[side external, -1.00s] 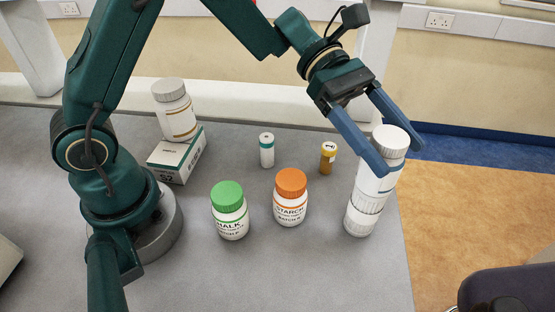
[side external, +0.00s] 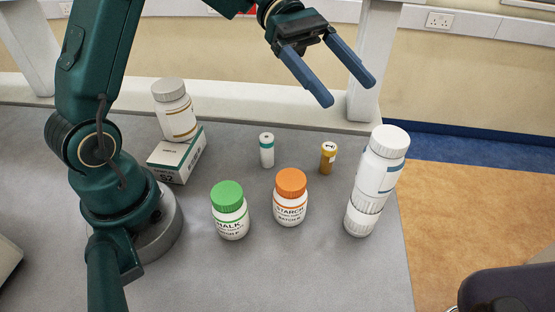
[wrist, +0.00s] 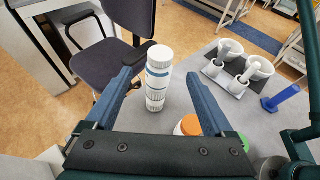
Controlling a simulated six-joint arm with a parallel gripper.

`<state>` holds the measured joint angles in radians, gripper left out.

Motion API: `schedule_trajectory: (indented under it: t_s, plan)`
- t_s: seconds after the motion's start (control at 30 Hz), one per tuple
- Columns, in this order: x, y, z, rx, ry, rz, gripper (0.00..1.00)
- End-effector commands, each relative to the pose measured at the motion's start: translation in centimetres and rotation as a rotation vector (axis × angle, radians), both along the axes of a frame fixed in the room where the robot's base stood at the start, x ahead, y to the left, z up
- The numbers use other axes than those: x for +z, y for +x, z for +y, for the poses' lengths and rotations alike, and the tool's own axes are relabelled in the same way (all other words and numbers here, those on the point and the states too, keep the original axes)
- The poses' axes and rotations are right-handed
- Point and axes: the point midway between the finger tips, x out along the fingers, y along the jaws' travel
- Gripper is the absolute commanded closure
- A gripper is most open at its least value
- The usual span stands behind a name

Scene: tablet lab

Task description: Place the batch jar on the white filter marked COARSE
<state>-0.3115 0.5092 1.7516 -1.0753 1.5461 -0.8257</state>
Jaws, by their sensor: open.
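The white batch jar (side external: 384,170) with a white lid stands upright on top of a short white ribbed piece (side external: 361,218), apparently the filter, near the bench's right edge. No COARSE marking is readable. The joint between them shows no clear gap. The stack also shows in the wrist view, with the jar (wrist: 158,72) above the white lower part (wrist: 155,103). My gripper (side external: 348,93) is open and empty, above and behind the jar and clear of it. In the wrist view the stack appears between the open fingers (wrist: 158,76).
A green-capped CHALK jar (side external: 230,213) and an orange-capped STARCH jar (side external: 290,200) stand left of the stack. A grey-lidded jar (side external: 174,112) stands on an S2 box (side external: 176,158).

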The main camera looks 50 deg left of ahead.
Motion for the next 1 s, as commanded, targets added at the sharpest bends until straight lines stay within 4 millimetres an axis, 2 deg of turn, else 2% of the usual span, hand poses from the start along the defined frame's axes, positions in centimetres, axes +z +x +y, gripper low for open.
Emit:
schedule_trajectory:
  t_s: [0.1, 0.2, 0.27, 0.37, 0.53, 0.7, 0.83, 1.0]
  plan:
    - [0.4, 0.0, 1.0, 0.001, 0.001, -0.001, 0.13]
    - [0.5, -0.4, 1.2, -0.014, 0.022, -0.018, 0.13]
    - [0.5, -1.1, 1.0, -0.038, 0.061, -0.05, 0.13]
    - [0.2, -3.1, 0.3, -0.115, 0.177, -0.153, 0.13]
    - [-1.2, -7.8, 0.4, -0.33, 0.463, -0.424, 0.13]
    - [-2.8, -11.6, 2.1, -0.58, 0.741, -0.714, 0.13]
    - [-3.7, -13.5, 4.1, -0.783, 0.943, -0.934, 0.13]
    - [-4.4, -14.7, 6.4, -1.014, 1.154, -1.158, 0.13]
